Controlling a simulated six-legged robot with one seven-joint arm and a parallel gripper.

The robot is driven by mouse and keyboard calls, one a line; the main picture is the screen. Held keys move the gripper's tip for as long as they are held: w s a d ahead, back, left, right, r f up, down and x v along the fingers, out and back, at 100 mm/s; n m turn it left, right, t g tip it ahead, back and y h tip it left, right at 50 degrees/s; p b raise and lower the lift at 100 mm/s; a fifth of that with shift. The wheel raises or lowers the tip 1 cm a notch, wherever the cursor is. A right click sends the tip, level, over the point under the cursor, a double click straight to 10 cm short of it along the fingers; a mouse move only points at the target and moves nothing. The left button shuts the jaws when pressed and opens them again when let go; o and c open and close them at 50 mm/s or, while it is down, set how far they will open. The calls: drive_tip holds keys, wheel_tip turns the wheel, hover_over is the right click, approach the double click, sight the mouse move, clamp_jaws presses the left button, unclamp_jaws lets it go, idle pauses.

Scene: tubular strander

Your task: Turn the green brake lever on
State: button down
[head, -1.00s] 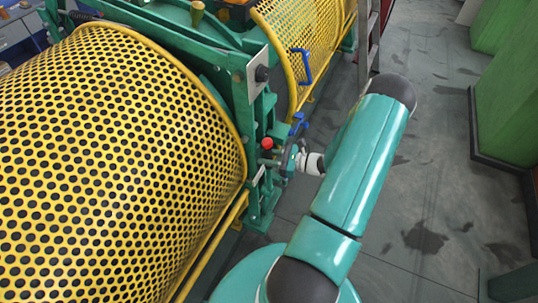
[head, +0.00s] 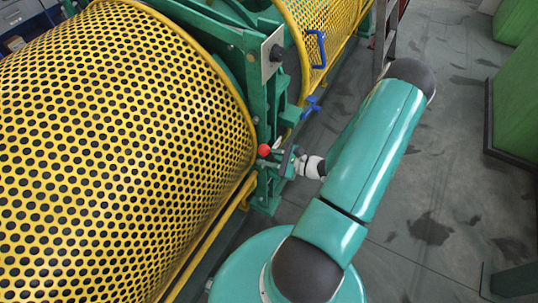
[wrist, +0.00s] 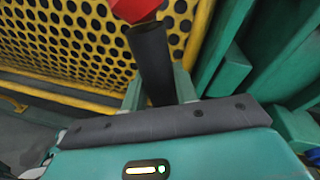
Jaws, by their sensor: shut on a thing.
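The brake lever shows as a dark rod (wrist: 150,60) with a red knob (head: 264,150) at its end, not as green. It sits on the green machine frame beside the yellow perforated guard. In the wrist view the red knob (wrist: 135,8) is at the top edge, partly cut off. My gripper (wrist: 158,88) is shut on the rod below the knob, one green finger on each side. In the head view my gripper (head: 288,160) is small and just right of the knob. The lever's pivot is hidden.
The large yellow perforated guard (head: 110,140) fills the left. A second yellow guard (head: 325,30) with a blue handle (head: 316,50) stands farther back. The green frame post (head: 272,90) is close to the lever. Open grey floor (head: 420,190) lies right of my arm.

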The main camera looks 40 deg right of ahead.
drive_tip(key=shift+s+a+f, duration=0.15)
drive_tip(key=shift+a+f, duration=0.05)
drive_tip(key=shift+a, duration=0.1)
drive_tip(key=c, duration=1.1)
unclamp_jaws()
drive_tip(key=shift+d+r, duration=0.1)
drive_tip(key=shift+s+d, duration=0.1)
drive_tip(key=shift+d, duration=0.05)
drive_tip(key=v, duration=1.3)
drive_tip(key=shift+s+d, duration=0.15)
